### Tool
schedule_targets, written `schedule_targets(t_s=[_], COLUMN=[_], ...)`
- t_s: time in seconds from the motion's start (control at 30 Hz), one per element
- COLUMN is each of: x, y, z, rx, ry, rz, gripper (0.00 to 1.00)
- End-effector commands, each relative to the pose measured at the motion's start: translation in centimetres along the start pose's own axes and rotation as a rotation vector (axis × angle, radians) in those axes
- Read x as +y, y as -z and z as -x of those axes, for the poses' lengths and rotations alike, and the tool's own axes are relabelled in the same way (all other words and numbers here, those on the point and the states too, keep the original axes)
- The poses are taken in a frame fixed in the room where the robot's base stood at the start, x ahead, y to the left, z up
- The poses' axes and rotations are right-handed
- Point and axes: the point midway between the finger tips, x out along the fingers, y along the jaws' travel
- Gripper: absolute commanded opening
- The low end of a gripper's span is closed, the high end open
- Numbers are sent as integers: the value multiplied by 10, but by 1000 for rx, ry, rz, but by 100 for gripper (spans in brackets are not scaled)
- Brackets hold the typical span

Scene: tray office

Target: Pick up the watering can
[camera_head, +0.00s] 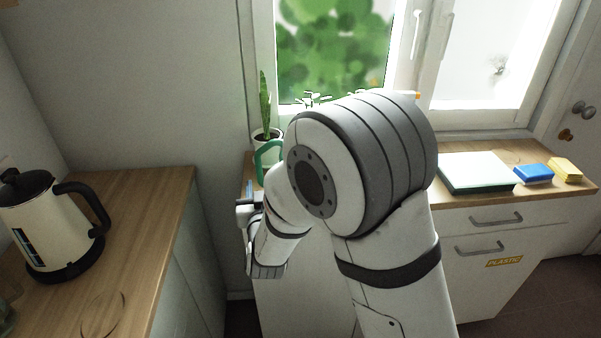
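A green curved handle, which looks like part of the watering can (259,165), shows on the window-side counter just left of my arm. The rest of the can is hidden behind my arm, so I cannot tell its full shape. My gripper (248,193) is at the front left edge of that counter, below and slightly left of the green handle in the picture. Its fingers are small and partly hidden. I cannot tell whether they are open or shut, or whether they touch the can.
A potted plant (265,133) stands by the window behind the green handle. A white, green-edged box (475,171), a blue block (534,173) and a yellow block (566,169) lie on the counter's right. A kettle (45,222) stands on the left counter (150,235).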

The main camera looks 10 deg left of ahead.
Motion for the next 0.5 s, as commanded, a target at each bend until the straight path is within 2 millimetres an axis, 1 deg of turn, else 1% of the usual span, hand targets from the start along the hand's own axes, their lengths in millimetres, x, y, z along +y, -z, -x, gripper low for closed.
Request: schedule_targets(t_s=[0.3, 0.4, 0.5], x=[0, 0, 0], y=[-5, -5, -5], z=[-44, -51, -52], rx=[-1, 0, 0], ry=[-2, -1, -1], rz=[-1, -1, -1], gripper=[38, 38, 38])
